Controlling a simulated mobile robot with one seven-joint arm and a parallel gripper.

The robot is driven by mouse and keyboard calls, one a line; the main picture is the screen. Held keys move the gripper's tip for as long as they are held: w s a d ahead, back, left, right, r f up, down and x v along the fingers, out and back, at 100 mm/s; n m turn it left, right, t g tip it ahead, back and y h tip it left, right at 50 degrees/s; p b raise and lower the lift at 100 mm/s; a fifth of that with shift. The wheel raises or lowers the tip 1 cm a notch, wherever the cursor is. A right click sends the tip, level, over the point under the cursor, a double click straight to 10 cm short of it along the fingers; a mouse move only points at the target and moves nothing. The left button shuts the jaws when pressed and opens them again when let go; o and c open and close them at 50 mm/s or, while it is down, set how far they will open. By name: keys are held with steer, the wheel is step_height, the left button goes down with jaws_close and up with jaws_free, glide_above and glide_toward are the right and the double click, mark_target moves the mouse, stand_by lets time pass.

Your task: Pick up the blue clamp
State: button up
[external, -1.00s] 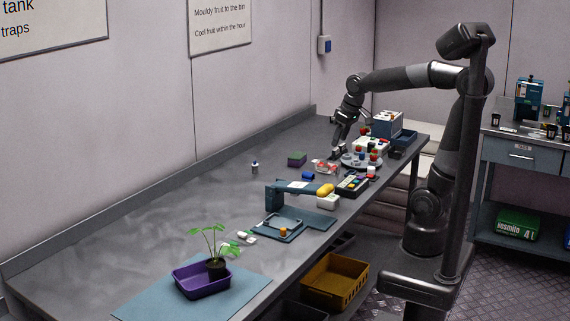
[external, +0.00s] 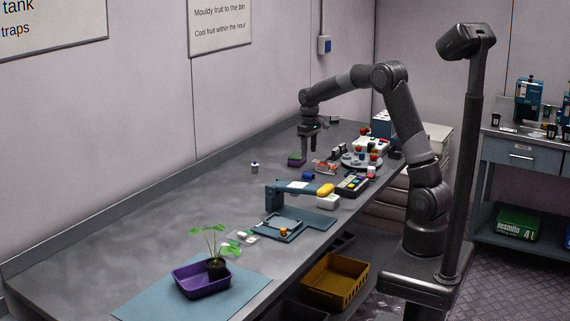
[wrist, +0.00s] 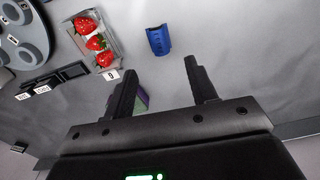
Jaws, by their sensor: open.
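The blue clamp (external: 308,176) lies on the grey bench, left of the clear punnet. In the wrist view it is a small, curved blue piece (wrist: 158,41) just beyond my fingertips, roughly centred between them. My gripper (wrist: 162,70) is open and empty, pointing down above the bench. In the external view my gripper (external: 309,148) hangs beyond the clamp, close to the purple and green block.
The purple and green block (external: 297,160) is partly hidden behind a finger in the wrist view (wrist: 142,101). A clear punnet of strawberries (wrist: 112,42) stands beside the clamp. A grey round tray (external: 355,162) is further right. Bare bench lies left.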

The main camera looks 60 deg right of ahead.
mark_target(308, 175)
step_height(308, 175, down, 11)
steer(key=shift+w+d+r, duration=0.1)
steer(key=shift+r, duration=0.05)
stand_by(0.4)
steer(key=c, duration=0.9)
steer(key=shift+o, duration=0.2)
steer(key=shift+r, duration=0.1)
